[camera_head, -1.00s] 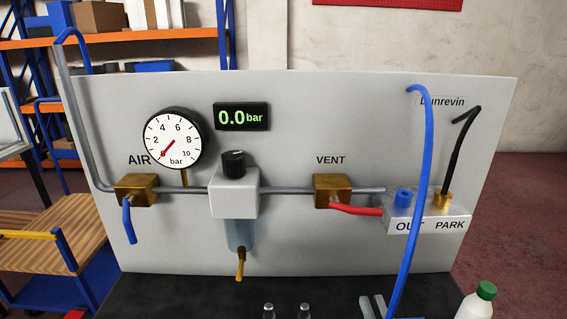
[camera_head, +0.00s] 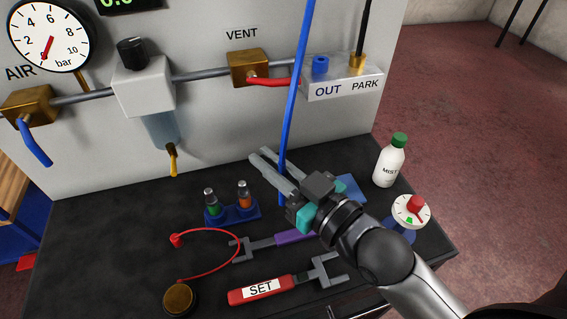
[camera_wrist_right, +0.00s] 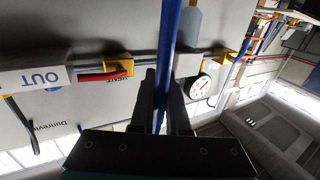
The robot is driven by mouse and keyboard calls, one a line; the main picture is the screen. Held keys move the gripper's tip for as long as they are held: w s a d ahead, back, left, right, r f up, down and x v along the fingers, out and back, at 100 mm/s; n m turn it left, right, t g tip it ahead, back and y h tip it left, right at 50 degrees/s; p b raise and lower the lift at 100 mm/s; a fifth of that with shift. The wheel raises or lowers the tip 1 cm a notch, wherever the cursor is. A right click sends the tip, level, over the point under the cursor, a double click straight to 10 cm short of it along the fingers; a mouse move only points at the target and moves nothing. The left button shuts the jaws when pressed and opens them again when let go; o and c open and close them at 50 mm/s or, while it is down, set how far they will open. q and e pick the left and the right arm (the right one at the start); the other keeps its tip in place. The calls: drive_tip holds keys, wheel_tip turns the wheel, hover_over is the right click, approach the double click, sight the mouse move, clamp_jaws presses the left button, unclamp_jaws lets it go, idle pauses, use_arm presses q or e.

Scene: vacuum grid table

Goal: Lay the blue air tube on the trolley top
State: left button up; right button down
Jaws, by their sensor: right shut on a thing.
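The blue air tube (camera_head: 296,90) runs down from the top edge of the head view, in front of the panel, to my right gripper. My right gripper (camera_head: 262,156) is shut on the tube, a little above the dark trolley top (camera_head: 95,255). In the right wrist view the tube (camera_wrist_right: 171,40) passes between the two dark fingers (camera_wrist_right: 161,85). The tube's upper end is out of the head view, and its lower end is partly hidden by the gripper. My left gripper is not in view.
A red SET tool (camera_head: 262,289), a purple-handled fork tool (camera_head: 292,239), a blue holder with fittings (camera_head: 232,214) and a round brass piece on a red cord (camera_head: 180,298) lie on the top. A white bottle (camera_head: 389,165) and a dial (camera_head: 411,211) stand right. The left part is bare.

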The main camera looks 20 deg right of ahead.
drive_tip(key=w+a+r+n+g+y, duration=0.2)
drive_tip(key=w+a+n+g+y, duration=0.2)
drive_tip(key=a+n+g+y, duration=0.2)
drive_tip(key=shift+a+r+n+g+y, duration=0.25)
drive_tip(key=shift+a+n+g+y, duration=0.15)
drive_tip(key=shift+a+y, duration=0.45)
drive_tip(key=shift+w+a+r+n+g+y, duration=0.15)
drive_tip(key=shift+a+n+g+y, duration=0.25)
drive_tip(key=shift+n+g+y, duration=0.25)
drive_tip(key=shift+w+n+g, duration=0.1)
drive_tip(key=shift+n+g, duration=0.15)
drive_tip(key=shift+g, duration=0.3)
drive_tip(key=shift+d+y, duration=0.15)
drive_tip(key=shift+y, duration=0.15)
drive_tip(key=shift+s+d+n+g+y, duration=0.15)
drive_tip(key=shift+d+n+g+y, duration=0.15)
drive_tip(key=shift+n+g, duration=0.55)
drive_tip(key=shift+s+d+n+g+y, duration=0.15)
drive_tip(key=shift+d+n+g, duration=0.3)
drive_tip(key=shift+g, duration=0.75)
drive_tip(key=shift+s+d+n+g+y, duration=0.15)
drive_tip(key=shift+d+n+g+y, duration=0.1)
drive_tip(key=shift+n+g, duration=0.65)
